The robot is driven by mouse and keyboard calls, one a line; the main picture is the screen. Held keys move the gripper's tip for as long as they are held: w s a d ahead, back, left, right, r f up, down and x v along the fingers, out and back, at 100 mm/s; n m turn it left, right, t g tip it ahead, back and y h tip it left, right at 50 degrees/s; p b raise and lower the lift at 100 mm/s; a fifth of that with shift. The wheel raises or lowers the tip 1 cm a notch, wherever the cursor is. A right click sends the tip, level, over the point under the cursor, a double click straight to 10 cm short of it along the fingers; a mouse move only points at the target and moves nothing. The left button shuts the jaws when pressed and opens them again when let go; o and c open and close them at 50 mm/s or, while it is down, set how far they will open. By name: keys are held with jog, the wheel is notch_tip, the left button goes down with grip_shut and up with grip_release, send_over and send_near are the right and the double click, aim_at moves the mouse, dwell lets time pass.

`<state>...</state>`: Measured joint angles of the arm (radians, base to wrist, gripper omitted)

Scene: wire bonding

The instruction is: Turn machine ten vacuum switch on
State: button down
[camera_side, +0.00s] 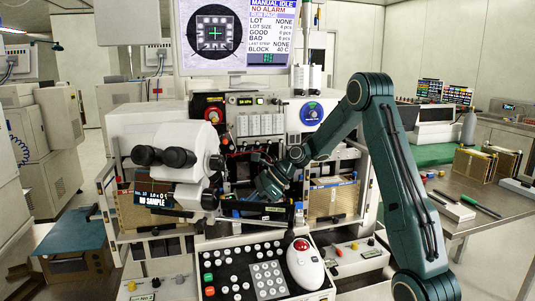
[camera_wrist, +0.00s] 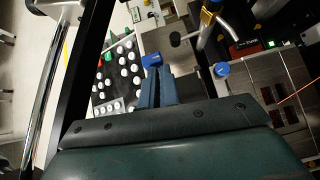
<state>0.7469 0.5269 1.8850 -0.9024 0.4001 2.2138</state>
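My gripper (camera_wrist: 158,72) shows its two blue fingers close together, with only a thin dark line between them. Its tips point at a blue knob-like part (camera_wrist: 152,60); I cannot tell whether they touch it. A second blue knob (camera_wrist: 222,68) is to the right of the fingers. A small green-lit switch (camera_wrist: 271,43) sits beside a red display (camera_wrist: 244,46) further right. No label marks the vacuum switch, so I cannot tell which part it is. In the side view my arm reaches into the middle of the bonding machine (camera_side: 150,120), and the fingertips are hard to make out.
A button panel (camera_side: 265,275) with a white mouse-like device (camera_side: 305,264) is in front of the machine. Microscope eyepieces (camera_side: 163,156) stand left of my arm. A monitor (camera_side: 240,35) is above. A metal table (camera_side: 485,205) with tools is at right.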

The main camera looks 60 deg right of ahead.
jog(key=shift+s+a, duration=0.2)
jog(key=shift+a, duration=0.75)
jog(key=shift+s, duration=0.1)
jog(key=shift+s+f, duration=0.1)
jog(key=shift+s+d, duration=0.3)
jog(key=shift+d, duration=0.15)
jog(key=s+d, duration=0.2)
jog(key=shift+d, duration=0.35)
jog(key=v, duration=1)
jog(key=shift+s, duration=0.2)
jog(key=shift+s+a+m+t+h, duration=0.35)
jog(key=shift+a+m+h, duration=0.3)
jog(key=shift+m, duration=0.25)
